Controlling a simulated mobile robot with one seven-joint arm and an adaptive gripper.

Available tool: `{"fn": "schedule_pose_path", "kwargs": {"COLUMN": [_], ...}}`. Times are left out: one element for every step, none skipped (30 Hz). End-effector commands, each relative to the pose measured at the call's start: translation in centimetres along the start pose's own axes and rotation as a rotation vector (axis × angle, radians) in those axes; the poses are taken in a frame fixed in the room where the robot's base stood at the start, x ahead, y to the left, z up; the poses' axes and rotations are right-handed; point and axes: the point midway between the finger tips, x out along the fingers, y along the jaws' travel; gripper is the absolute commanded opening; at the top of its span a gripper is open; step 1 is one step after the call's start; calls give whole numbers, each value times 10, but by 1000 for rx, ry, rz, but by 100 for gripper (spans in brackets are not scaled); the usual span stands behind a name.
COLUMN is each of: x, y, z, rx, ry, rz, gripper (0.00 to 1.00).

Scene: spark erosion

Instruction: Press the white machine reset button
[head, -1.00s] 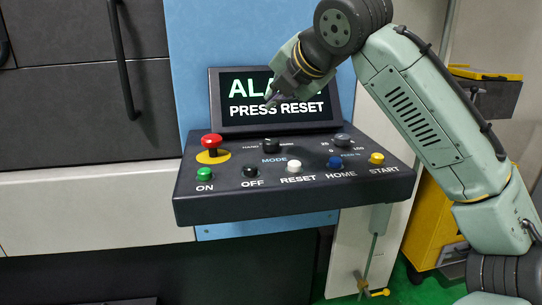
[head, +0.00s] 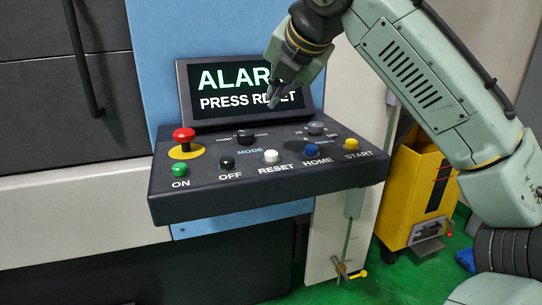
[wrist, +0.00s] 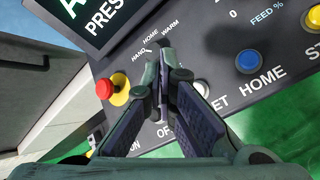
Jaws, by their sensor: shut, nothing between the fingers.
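The white RESET button (head: 271,156) sits in the front row of the black control panel (head: 210,205), between the black OFF button (head: 228,163) and the blue HOME button (head: 311,150). In the wrist view the white button (wrist: 201,88) is just right of my fingers and partly covered by one. My gripper (head: 275,102) is shut and empty, pointing down. In the head view it appears in front of the screen, above the button and apart from it. Its fingertips (wrist: 164,55) overlap the mode knob in the wrist view.
The screen (head: 246,90) reads ALARM, PRESS RESET, partly hidden by my gripper. A red mushroom button (head: 184,136), a green ON button (head: 180,170), a mode knob (head: 246,137), a feed knob (head: 316,128) and a yellow START button (head: 351,144) stand around the panel.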

Motion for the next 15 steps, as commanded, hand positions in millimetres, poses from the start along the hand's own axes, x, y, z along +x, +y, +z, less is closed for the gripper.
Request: {"fn": "schedule_pose_path", "kwargs": {"x": [7, 10, 13, 16, 19, 23, 26, 29, 33, 36, 39, 42, 43, 45, 48], "y": [-6, -8, -10, -12, -14, -17, -19, -22, -24, -27, -28, -31, -31, -32, -35], "z": [-5, -7, -9, -11, -13, -16, -19, -21, -24, -26, -28, -31, -32, -33, -35], "rx": [0, 0, 1, 1, 1, 1, 1, 1, 1, 1, 1, 2, 1, 1, 0], "ry": [-1, -1, -1, -1, -1, -2, -2, -2, -3, -3, -2, -2, 1, 1, 1], "rz": [-2, -2, -2, -2, -2, -1, -1, -2, -2, -2, -1, -1, 2, 2, 2], "gripper": [0, 0, 0, 0, 0, 0, 0, 0, 0, 0, 0, 0, 0, 0, 0]}}
